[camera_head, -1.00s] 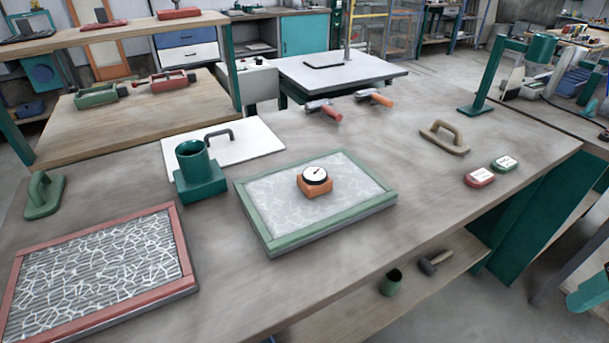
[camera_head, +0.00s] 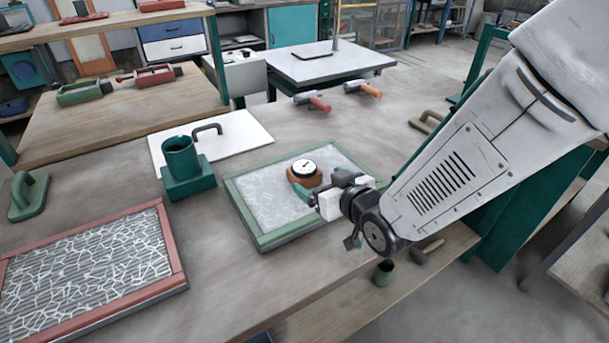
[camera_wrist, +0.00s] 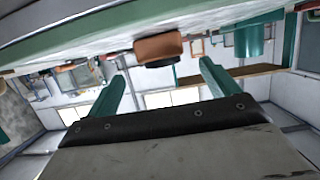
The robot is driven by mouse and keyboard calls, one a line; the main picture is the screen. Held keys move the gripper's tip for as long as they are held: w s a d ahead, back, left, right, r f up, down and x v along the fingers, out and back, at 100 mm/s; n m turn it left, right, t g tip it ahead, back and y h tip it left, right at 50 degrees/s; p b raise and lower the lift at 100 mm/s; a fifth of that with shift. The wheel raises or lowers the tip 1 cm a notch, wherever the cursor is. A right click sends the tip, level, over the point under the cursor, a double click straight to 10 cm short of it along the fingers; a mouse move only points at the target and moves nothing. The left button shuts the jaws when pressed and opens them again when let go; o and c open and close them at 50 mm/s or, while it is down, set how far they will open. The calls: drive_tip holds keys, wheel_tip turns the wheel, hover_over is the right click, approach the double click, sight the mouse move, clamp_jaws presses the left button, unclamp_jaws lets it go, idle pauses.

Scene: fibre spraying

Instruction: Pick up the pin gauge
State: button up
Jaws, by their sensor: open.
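The pin gauge (camera_head: 305,168) has a round white dial with a black rim on an orange block. It sits on the green-framed panel (camera_head: 244,236) with a pale cracked surface. My gripper (camera_head: 322,184) is beside it on its right, low over the panel, with teal fingers apart. In the wrist view, which looks inverted, the gauge's orange block (camera_wrist: 158,47) shows ahead between the open fingertips of my gripper (camera_wrist: 162,68). Nothing is held. Whether a finger touches the gauge cannot be told.
A red-framed panel (camera_head: 172,281) lies at the front left. A green cup on a block (camera_head: 186,178) stands near a white board (camera_head: 240,140) with a handle. Two tools with red (camera_head: 320,103) and orange (camera_head: 371,90) handles lie at the back. My arm covers the right side.

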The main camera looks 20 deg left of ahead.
sight(304, 170)
drive_tip(key=shift+a+f, duration=0.2)
drive_tip(key=shift+a, duration=0.3)
drive_tip(key=x, duration=0.7)
drive_tip(key=shift+w, duration=0.25)
drive_tip(key=c, duration=1.2)
drive_tip(key=shift+r, duration=0.1)
drive_tip(key=shift+c, duration=0.5)
drive_tip(key=shift+r, duration=0.1)
